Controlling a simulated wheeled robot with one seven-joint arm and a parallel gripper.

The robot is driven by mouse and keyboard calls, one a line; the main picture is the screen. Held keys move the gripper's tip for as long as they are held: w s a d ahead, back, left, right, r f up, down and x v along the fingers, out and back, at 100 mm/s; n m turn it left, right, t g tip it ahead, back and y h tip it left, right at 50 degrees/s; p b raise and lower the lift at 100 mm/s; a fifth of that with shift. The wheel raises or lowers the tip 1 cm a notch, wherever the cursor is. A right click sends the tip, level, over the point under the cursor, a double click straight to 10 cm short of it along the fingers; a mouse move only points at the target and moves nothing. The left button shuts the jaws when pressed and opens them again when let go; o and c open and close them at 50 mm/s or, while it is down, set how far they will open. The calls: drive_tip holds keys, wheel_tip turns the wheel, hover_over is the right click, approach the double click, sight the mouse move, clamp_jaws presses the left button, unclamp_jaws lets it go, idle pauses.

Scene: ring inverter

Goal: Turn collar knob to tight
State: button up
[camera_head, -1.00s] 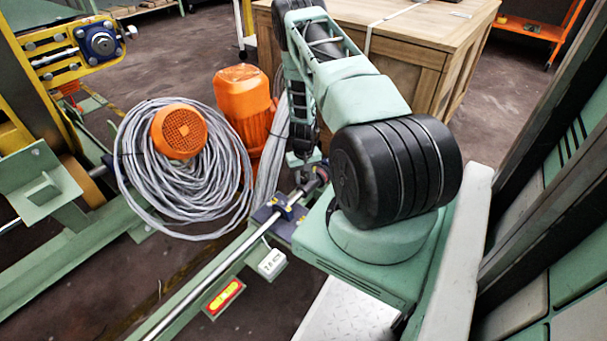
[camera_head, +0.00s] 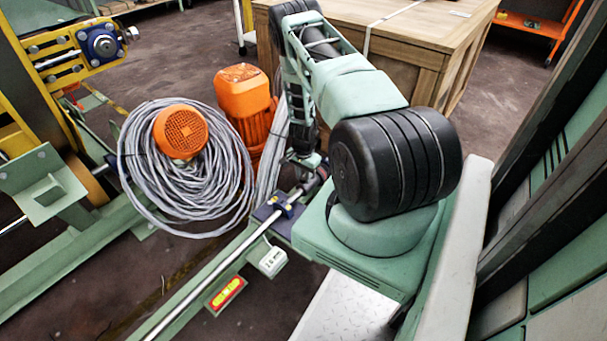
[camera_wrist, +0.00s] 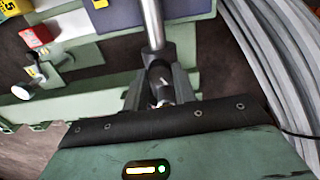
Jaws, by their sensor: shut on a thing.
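My gripper (camera_wrist: 160,92) is shut on the collar knob (camera_wrist: 159,73), a dark, round piece at the end of a bright metal rod (camera_wrist: 152,25) in the wrist view. A small pale mark shows on it between the fingers. In the head view my gripper (camera_head: 305,160) is at the far end of the rail, beside the rod, and my own arm partly hides it. The knob's tight and loose markings cannot be read.
A grey cable coil (camera_head: 220,200) and orange motors (camera_head: 240,95) are close left of the gripper. A wooden crate (camera_head: 415,45) stands behind.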

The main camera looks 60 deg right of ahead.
sight(303, 178)
drive_tip(key=m, duration=0.5)
drive_tip(key=shift+m+p, duration=0.3)
drive_tip(key=shift+m, duration=0.1)
idle(0.4)
drive_tip(key=o, duration=0.7)
wheel_tip(303, 178, up, 17)
drive_tip(key=p, duration=0.4)
drive_tip(key=shift+r+p, duration=0.2)
drive_tip(key=shift+p, duration=0.1)
